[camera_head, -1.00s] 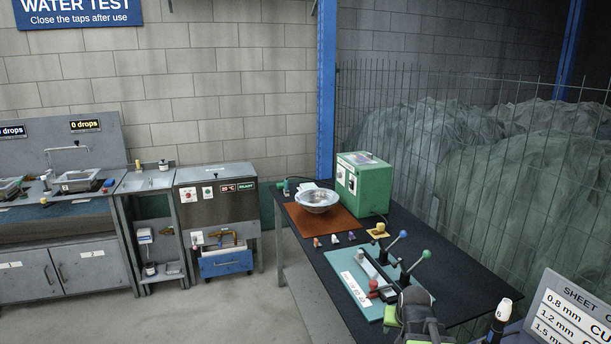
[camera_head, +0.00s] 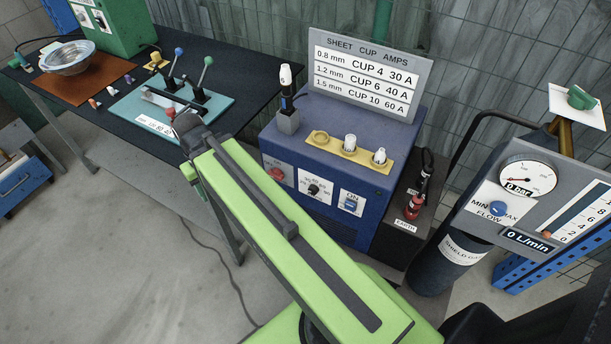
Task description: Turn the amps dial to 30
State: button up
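The amps dial (camera_head: 314,189) is a small black knob on a white scale plate, in the middle of the front of a blue machine (camera_head: 325,130). Its numbers are small and I cannot read where it points. My green arm reaches from the lower right to the upper left, left of the machine. My gripper (camera_head: 186,124) is at its dark far end, by the teal board and well apart from the dial. Its fingers cannot be made out, so I cannot tell whether it is open or shut.
A red knob (camera_head: 277,174) and an ON switch (camera_head: 350,203) flank the dial. A sign (camera_head: 368,75) lists 0.8 mm, CUP 4, 30 A. A black table (camera_head: 130,70) with a teal lever board (camera_head: 215,103) stands left, a gas panel (camera_head: 530,190) right.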

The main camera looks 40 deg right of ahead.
aim_at(313, 189)
jog(key=u, duration=0.1)
jog(key=k, duration=0.5)
jog(key=z, duration=0.9)
jog(key=k, duration=1.2)
jog(key=u, duration=0.95)
jog(key=i, duration=1)
jog(key=u, duration=0.05)
